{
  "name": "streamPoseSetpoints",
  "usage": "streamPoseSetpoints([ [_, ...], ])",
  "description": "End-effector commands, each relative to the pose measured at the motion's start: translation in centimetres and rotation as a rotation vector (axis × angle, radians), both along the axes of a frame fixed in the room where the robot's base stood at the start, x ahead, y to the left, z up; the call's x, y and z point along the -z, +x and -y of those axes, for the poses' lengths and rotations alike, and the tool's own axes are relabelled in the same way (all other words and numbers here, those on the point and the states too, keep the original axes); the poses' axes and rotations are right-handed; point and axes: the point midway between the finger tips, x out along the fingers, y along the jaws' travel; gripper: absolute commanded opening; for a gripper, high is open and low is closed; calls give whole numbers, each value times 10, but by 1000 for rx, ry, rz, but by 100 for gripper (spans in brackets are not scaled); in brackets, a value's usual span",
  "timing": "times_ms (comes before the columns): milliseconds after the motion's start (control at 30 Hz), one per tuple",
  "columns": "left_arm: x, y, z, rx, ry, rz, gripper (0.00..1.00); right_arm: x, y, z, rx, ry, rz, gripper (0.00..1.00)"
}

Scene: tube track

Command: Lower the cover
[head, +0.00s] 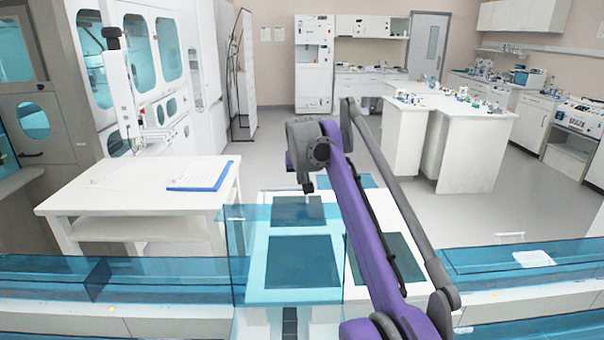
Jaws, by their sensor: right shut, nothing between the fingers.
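The tube track crosses the lower part of the head view under see-through blue covers, with one length of cover (170,268) on the left and another (500,258) on the right. In the middle, a see-through blue panel (238,243) stands up from the track, in front of a white surface with dark panels. I cannot tell whether it is the cover's raised part. My right arm reaches forward past the track on the right of this panel. My right gripper (307,187) points down beyond it, shut and empty, apart from the panel as far as I see. My left gripper is out of view.
A white table (130,200) with a blue clipboard (201,176) stands at the left behind the track. White lab benches (465,150) with small items stand further back. The floor between is clear. A white sheet (534,258) lies on the right cover.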

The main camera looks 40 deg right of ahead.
Motion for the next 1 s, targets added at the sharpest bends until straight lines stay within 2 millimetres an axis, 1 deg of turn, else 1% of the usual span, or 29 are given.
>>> streamPoseSetpoints([
  [100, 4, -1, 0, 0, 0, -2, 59, 1, -10, -8, -1, 0, 0, 0],
  [333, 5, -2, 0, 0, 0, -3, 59, 1, -16, -14, -1, 0, 0, 0],
  [767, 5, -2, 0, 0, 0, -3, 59, 0, -18, -13, 0, -3, 3, 0],
  [1000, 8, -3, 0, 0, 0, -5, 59, -1, -27, -6, 0, -21, 28, 0],
])
